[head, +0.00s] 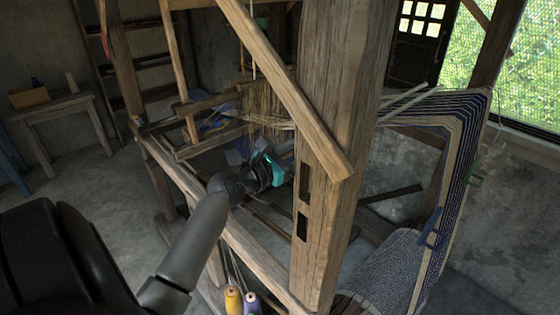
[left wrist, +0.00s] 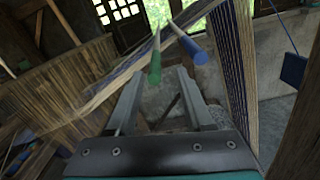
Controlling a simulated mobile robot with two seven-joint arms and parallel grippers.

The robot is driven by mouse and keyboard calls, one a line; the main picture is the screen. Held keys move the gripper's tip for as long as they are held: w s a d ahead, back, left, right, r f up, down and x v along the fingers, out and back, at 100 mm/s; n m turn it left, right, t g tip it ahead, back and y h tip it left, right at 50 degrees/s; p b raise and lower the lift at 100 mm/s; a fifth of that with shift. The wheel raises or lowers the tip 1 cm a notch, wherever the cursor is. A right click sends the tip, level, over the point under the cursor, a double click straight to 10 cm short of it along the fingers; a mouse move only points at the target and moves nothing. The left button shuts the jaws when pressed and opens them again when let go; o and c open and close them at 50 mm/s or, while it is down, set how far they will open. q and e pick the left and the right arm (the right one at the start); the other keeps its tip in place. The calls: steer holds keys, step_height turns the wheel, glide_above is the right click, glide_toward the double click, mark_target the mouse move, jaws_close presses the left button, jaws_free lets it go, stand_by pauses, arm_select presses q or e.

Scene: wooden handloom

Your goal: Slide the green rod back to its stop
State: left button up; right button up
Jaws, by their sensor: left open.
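The green rod (left wrist: 155,58) shows in the left wrist view as a thin bar pointing toward the camera, its near end just beyond and between my fingertips. A blue rod (left wrist: 188,43) lies to its right and slants away. My left gripper (left wrist: 157,80) is open with nothing between its fingers, and it is apart from the green rod as far as I can tell. In the head view my left gripper (head: 275,170) is inside the loom frame, left of the thick post, which hides its fingers. The rod's stop cannot be made out. My right gripper is not in view.
The thick wooden post (head: 338,150) and a diagonal brace (head: 285,85) stand right beside my left arm. Striped cloth (head: 450,120) hangs at the right, and striped warp (left wrist: 235,70) is close on the right in the wrist view. Thread spools (head: 234,301) sit low in front.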

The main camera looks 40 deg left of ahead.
arm_select(q)
steer(key=s, duration=0.8)
steer(key=shift+a+b, duration=0.3)
steer(key=shift+b, duration=0.1)
steer(key=shift+s, duration=0.15)
